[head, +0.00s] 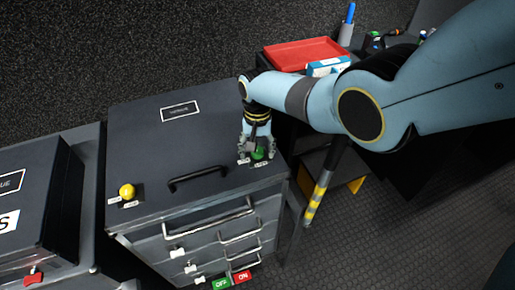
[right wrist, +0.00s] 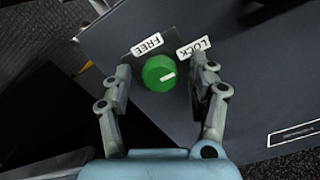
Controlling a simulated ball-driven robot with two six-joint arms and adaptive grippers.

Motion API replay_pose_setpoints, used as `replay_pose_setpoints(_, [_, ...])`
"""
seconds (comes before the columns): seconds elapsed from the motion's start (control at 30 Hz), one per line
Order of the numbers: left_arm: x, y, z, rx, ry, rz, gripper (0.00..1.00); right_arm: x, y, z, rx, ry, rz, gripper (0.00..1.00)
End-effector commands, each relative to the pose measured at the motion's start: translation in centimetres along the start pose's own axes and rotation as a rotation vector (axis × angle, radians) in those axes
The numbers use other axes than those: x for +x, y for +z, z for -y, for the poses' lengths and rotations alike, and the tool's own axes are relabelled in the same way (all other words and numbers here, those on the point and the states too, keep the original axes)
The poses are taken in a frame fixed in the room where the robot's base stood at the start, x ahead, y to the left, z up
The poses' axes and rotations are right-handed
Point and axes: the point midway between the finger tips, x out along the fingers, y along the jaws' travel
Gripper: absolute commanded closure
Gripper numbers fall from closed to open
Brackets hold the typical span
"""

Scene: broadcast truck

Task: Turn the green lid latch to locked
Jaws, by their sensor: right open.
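The green lid latch (right wrist: 158,74) is a round knob with a white pointer line, seen in the right wrist view between two labels, FREE (right wrist: 146,44) and LOCK (right wrist: 194,48). In the head view the green latch (head: 258,154) sits at the lid's right front corner, partly hidden. My right gripper (head: 252,152) is over it. In the right wrist view its open fingers (right wrist: 165,78) stand on both sides of the knob, with gaps visible. My left gripper is not in view.
The dark case (head: 150,140) has a black lid handle (head: 198,178), a yellow knob (head: 127,191) at its left front and drawers with metal handles below. A red tray (head: 303,53) stands behind on the right. Another dark case (head: 45,195) stands at the left.

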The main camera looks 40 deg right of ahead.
Motion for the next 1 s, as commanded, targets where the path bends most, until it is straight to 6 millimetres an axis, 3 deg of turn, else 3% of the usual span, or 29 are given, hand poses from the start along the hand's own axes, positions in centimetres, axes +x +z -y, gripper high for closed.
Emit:
replay_pose_setpoints(0.17, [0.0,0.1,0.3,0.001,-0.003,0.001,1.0,-0.2,0.0,0.0,0.0,0.0,0.0,0.41])
replay_pose_setpoints(0.37, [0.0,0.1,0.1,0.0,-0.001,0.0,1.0,-2.0,-0.1,0.0,-0.001,-0.001,-0.003,0.41])
replay_pose_setpoints(0.73, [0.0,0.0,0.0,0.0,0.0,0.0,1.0,-9.4,0.0,0.0,-0.001,-0.002,-0.003,0.41])
replay_pose_setpoints(1.0, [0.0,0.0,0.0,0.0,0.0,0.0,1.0,-11.9,0.0,0.0,0.0,0.0,0.0,0.41])
